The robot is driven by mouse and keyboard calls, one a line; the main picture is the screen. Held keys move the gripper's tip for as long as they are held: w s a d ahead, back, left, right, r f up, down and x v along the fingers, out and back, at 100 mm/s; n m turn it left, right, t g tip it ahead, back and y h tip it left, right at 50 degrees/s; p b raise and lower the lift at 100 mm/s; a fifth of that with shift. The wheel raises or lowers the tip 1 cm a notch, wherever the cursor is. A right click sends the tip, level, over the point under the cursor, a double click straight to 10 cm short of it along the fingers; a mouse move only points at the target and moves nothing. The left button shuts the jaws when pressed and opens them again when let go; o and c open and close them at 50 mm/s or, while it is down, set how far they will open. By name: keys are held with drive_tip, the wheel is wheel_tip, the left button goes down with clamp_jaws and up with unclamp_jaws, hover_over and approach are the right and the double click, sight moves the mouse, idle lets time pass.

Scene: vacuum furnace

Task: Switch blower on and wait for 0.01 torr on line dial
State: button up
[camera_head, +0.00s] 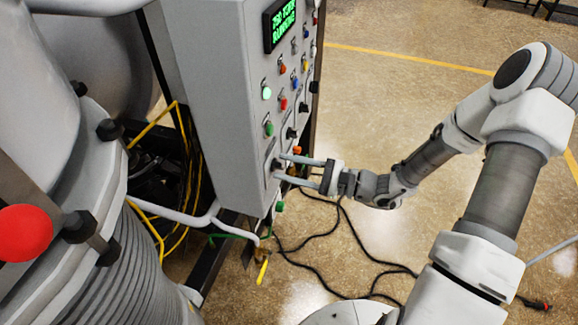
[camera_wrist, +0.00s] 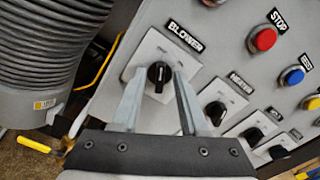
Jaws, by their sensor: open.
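The blower switch (camera_wrist: 159,76) is a black rotary knob on a pale plate under a label reading BLOWER, in the wrist view. Its white mark points roughly up in that view. My gripper (camera_head: 279,168) is open at the panel face, and in the wrist view its two fingers lie on either side of the knob. I cannot tell whether they touch it. A display (camera_head: 283,24) with green text is at the top of the control panel (camera_head: 215,110); its top line seems to read 760 TORR. No line dial is clearly recognisable.
More black knobs, including the heater knob (camera_wrist: 216,112), run beside the blower switch. The red stop button (camera_wrist: 264,39) and a blue button (camera_wrist: 292,77) are above them. A lit green-white lamp (camera_head: 266,93) is on the panel. Black cables (camera_head: 340,240) lie on the floor.

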clamp_jaws()
idle(0.5)
drive_tip(key=shift+w+d+m+p, duration=0.1)
drive_tip(key=shift+m+p, duration=1.55)
drive_tip(key=shift+m, duration=1.3)
drive_tip(key=shift+w+m+p, duration=0.1)
drive_tip(key=shift+m+p, duration=1.55)
drive_tip(key=shift+m, duration=1.3)
